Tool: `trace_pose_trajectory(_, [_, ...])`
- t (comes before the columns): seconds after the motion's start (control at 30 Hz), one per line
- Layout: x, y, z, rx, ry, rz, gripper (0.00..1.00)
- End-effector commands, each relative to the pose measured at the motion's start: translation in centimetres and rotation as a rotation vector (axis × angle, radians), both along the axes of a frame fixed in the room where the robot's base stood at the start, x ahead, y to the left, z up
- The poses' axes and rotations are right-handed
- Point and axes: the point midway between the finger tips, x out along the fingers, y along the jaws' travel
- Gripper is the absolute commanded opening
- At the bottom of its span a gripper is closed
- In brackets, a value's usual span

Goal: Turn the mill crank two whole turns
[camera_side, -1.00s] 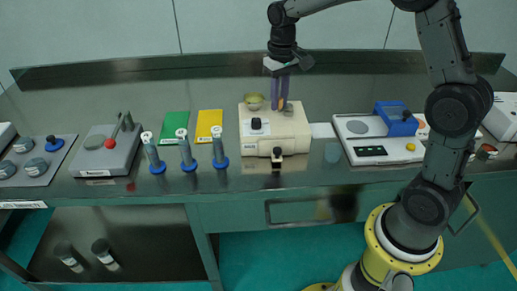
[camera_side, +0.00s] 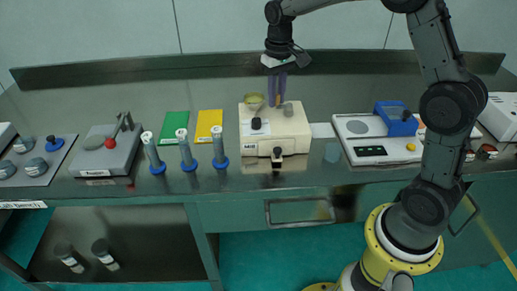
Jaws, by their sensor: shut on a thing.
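The mill (camera_side: 290,133) is a beige box with a white label on its front, in the middle of the bench. A small bowl-like olive top (camera_side: 255,99) and a black knob (camera_side: 256,123) show at its left. My gripper (camera_side: 276,102) points down over the top of the mill, its purple fingers shut on the mill crank. The crank itself is mostly hidden by the fingers and is too small to make out. A short grey-brown post (camera_side: 288,109) stands just right of the fingertips.
Several blue-based tubes (camera_side: 187,150) stand left of the mill, before green (camera_side: 175,124) and yellow (camera_side: 208,121) pads. A white device with a blue block (camera_side: 396,119) is at the right. A grey press-like device (camera_side: 105,152) is farther left.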

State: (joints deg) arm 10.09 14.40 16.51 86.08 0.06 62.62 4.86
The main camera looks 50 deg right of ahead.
Motion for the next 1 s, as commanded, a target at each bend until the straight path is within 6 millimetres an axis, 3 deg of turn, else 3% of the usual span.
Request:
trace_pose_trajectory(0.3, [0.2,-1.5,-0.8,-0.002,0.024,-0.003,0.0])
trace_pose_trajectory(0.77, [0.3,-1.7,-1.0,0.001,0.028,-0.001,0.0])
trace_pose_trajectory(1.0, [0.4,-2.8,-0.9,0.002,0.025,-0.003,0.0])
